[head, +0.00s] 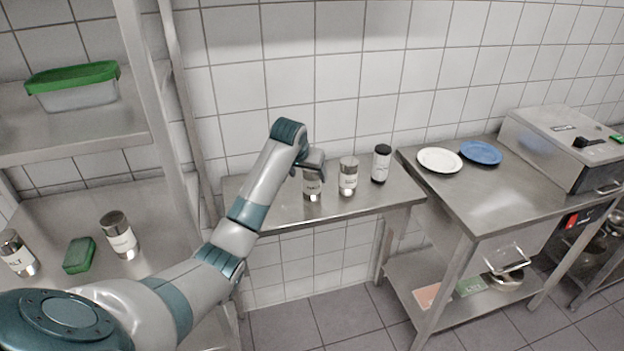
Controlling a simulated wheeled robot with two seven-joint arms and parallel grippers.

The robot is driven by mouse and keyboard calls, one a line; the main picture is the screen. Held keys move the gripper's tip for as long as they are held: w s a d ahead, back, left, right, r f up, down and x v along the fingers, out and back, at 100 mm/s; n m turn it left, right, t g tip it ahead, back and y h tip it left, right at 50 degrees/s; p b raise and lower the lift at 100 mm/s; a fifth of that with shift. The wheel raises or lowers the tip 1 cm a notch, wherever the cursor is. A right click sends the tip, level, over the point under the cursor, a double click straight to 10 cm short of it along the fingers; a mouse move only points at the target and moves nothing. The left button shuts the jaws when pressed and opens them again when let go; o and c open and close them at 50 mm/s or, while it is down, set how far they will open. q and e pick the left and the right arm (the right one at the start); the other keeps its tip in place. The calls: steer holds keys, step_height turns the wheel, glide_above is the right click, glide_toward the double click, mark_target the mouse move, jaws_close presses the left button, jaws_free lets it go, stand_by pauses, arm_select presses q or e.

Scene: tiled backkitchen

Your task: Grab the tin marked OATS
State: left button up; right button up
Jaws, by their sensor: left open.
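Three containers stand on the small steel table. Two more labelled silver tins, one (119,237) and another (18,254), stand on the left bench. The lettering is too small for me to tell which is OATS. My left gripper (313,168) is open at the top of the left tin on the table and hides part of it; I cannot tell whether they touch. My right gripper is out of view.
A green sponge (79,255) lies between the tins on the left bench. A green-lidded box (75,88) sits on the shelf above. The right table holds a white plate (439,160), a blue plate (481,152) and a steel appliance (565,145). The small table's front is clear.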

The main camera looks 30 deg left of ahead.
mark_target(314, 183)
arm_select(q)
steer(key=shift+p+x, duration=0.45)
steer(key=shift+x, duration=1.65)
steer(key=shift+w+f+p, duration=0.95)
steer(key=shift+f+p, duration=0.05)
steer(key=shift+x, duration=1.2)
steer(key=shift+s+f, duration=0.1)
steer(key=shift+c, duration=0.6)
steer(key=c, duration=1.3)
